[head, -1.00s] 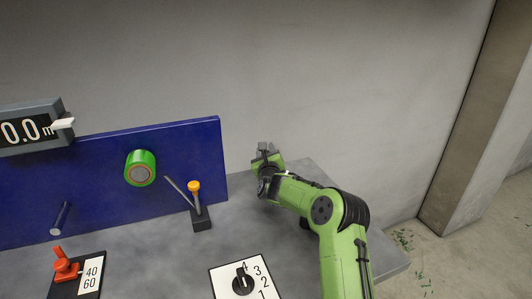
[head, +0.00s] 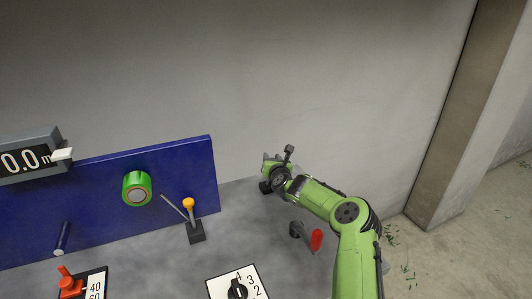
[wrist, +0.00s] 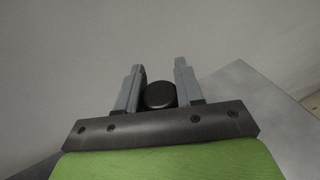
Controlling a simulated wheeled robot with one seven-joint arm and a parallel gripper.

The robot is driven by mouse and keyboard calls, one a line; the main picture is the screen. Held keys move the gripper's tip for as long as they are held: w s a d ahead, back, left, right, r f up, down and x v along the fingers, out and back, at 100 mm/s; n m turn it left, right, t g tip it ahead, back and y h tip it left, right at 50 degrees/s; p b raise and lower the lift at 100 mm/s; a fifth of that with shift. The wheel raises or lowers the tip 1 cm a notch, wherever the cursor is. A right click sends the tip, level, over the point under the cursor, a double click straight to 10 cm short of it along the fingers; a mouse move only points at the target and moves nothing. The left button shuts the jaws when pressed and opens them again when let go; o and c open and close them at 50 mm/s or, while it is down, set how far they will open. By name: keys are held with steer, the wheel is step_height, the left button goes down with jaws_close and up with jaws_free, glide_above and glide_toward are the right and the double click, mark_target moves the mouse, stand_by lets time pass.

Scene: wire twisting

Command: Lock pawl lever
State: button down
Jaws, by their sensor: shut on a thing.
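My gripper (head: 270,170) is at the back right of the grey table, beyond the right end of the blue panel. In the wrist view its two grey fingers (wrist: 160,66) stand on either side of a black round knob (wrist: 160,95), and they are shut on it. The shaft and base below the knob are hidden, so I cannot tell whether it belongs to the pawl lever. A yellow-topped post (head: 189,204) on a black block, with a thin grey rod leaning beside it, stands in front of the panel, apart from my gripper.
The blue panel (head: 110,200) carries a green roller (head: 137,189). A red handle (head: 316,240) stands close to my forearm. A numbered dial (head: 237,288), a red lever (head: 70,284) and a display reading 0.0 (head: 26,160) are to the left. The grey wall is behind.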

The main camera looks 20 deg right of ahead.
steer(key=shift+d+f+m+y+p, duration=0.2)
steer(key=shift+d+m+y+p, duration=0.1)
steer(key=shift+d+m+p, duration=0.8)
steer(key=shift+a, duration=0.1)
steer(key=c, duration=0.8)
jaws_free()
steer(key=shift+f, duration=0.1)
steer(key=shift+o, duration=0.2)
steer(key=p+v, duration=0.3)
steer(key=v, duration=1.2)
steer(key=shift+s+r, duration=0.25)
steer(key=shift+s, duration=0.05)
steer(key=shift+a, duration=0.1)
